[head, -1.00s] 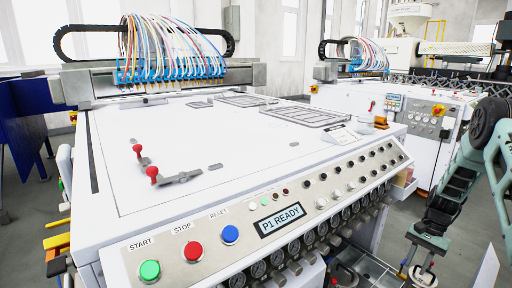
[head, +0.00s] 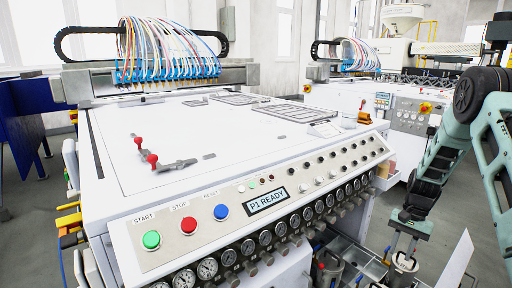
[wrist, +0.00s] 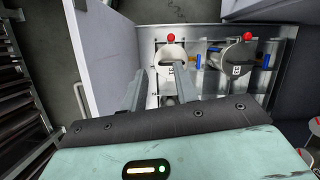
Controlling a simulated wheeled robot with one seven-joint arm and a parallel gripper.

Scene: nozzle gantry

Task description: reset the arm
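My arm (head: 480,130) comes in from the right of the head view and reaches down beside the white machine. My gripper shows in the wrist view (wrist: 160,82) with its two grey fingers apart and nothing visibly held between them. Beyond the fingers is a light canister with a red knob (wrist: 171,52). A second canister with a red knob (wrist: 238,58) stands to its right. I cannot tell how far the fingertips are above the canisters. In the head view, the fingers show small, above a canister (head: 402,263).
A pale panel (wrist: 100,50) stands left of the fingers. A second machine (head: 350,98) stands behind.

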